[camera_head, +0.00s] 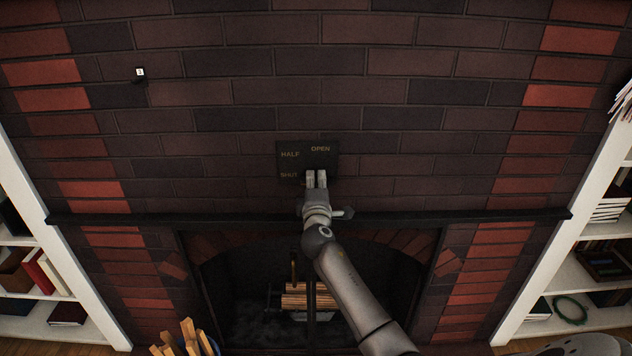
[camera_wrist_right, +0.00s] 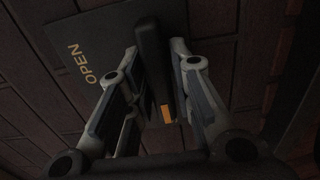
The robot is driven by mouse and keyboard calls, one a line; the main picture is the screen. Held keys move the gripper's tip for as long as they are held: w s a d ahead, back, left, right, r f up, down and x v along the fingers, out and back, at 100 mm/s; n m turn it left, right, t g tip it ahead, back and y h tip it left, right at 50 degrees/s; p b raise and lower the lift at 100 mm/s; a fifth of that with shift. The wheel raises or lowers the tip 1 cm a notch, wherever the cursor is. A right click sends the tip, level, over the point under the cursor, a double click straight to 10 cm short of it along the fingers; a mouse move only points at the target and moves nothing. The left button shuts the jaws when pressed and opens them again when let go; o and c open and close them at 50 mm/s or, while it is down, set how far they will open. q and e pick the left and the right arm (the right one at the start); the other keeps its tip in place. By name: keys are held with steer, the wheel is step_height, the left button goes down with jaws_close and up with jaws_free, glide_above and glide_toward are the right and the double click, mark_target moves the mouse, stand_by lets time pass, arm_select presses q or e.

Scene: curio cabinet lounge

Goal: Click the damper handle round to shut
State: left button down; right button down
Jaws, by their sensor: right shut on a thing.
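The dark damper plate (camera_head: 290,165) is fixed to the brick chimney breast above the mantel. It carries the words HALF at upper left, OPEN at upper right and SHUT at lower left. My right gripper (camera_head: 316,178) is at the plate's lower right part. In the right wrist view, the black damper handle (camera_wrist_right: 151,55) with a yellow-orange mark stands between the fingers of my right gripper (camera_wrist_right: 150,110), which is shut on it. The OPEN word on the plate (camera_wrist_right: 75,38) is left of the handle. The gripper hides most of the handle in the head view, so its exact setting is unclear.
A dark mantel ledge (camera_head: 150,219) runs below the plate. Under it is the fireplace opening with a stack of logs (camera_head: 305,296). Wooden sticks (camera_head: 190,338) stand at lower left. White bookshelves (camera_head: 75,270) flank both sides. A small white tag (camera_head: 140,72) is on the wall.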

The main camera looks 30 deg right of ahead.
steer(key=shift+d+r, duration=0.1)
steer(key=shift+r, duration=0.1)
steer(key=c, duration=1.6)
jaws_free()
steer(key=shift+o, duration=1.1)
steer(key=shift+w+f, duration=0.1)
steer(key=shift+f, duration=0.1)
steer(key=v, duration=1.2)
